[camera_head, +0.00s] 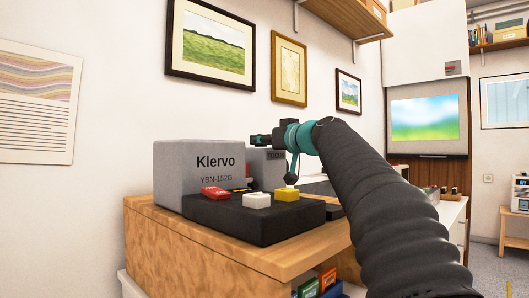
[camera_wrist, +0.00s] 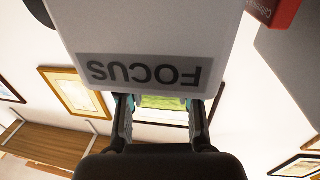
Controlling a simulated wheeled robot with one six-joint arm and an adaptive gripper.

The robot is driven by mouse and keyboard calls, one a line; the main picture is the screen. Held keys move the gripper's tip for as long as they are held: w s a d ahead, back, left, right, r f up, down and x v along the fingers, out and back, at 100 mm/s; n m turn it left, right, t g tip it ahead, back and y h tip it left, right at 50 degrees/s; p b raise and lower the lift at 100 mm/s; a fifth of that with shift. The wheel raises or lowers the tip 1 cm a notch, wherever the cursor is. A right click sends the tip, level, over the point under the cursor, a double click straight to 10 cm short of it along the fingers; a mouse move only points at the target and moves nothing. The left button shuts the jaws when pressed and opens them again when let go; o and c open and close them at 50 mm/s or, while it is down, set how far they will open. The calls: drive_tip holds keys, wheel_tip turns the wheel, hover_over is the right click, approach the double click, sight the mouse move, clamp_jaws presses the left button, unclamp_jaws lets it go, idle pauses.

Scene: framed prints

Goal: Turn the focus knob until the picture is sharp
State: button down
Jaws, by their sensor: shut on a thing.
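A grey panel with the word FOCUS (camera_head: 275,156) stands behind a black control base (camera_head: 260,227). The panel (camera_wrist: 150,35) also fills the upper middle of the wrist view, its lettering upside down. My gripper (camera_head: 264,140) is at the panel's top edge, its fingers reaching past it. In the wrist view its two fingers (camera_wrist: 162,100) stand apart, with their tips hidden behind the panel. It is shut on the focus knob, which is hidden. The picture on the wall screen (camera_head: 425,118) is blurred: soft blue sky, pale clouds and green below.
A grey Klervo box (camera_head: 198,172) stands left of the panel on a wooden cabinet (camera_head: 170,240). Red (camera_head: 215,193), white (camera_head: 256,201) and yellow (camera_head: 287,194) buttons sit on the base. Framed prints (camera_head: 211,43) hang behind. My arm crosses the right side.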

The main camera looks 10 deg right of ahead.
drive_tip(key=shift+s+a+r+m+t+h+p, duration=0.1)
drive_tip(key=shift+m+t+h+p, duration=0.2)
drive_tip(key=shift+m+h+p, duration=0.45)
drive_tip(key=shift+a+r+m+t+h+p, duration=0.1)
drive_tip(key=shift+m+t+h+p, duration=0.3)
drive_tip(key=shift+h, duration=0.65)
drive_tip(key=shift+m+h+p, duration=0.25)
drive_tip(key=shift+h+p, duration=0.05)
drive_tip(key=shift+p, duration=0.05)
drive_tip(key=shift+f+m+h+p, duration=0.15)
drive_tip(key=shift+m+h+p, duration=0.55)
drive_tip(key=shift+h+p, duration=0.6)
drive_tip(key=c, duration=0.8)
unclamp_jaws()
drive_tip(key=shift+o, duration=0.2)
drive_tip(key=s, duration=0.7)
drive_tip(key=shift+s+d, duration=0.2)
drive_tip(key=shift+s, duration=0.05)
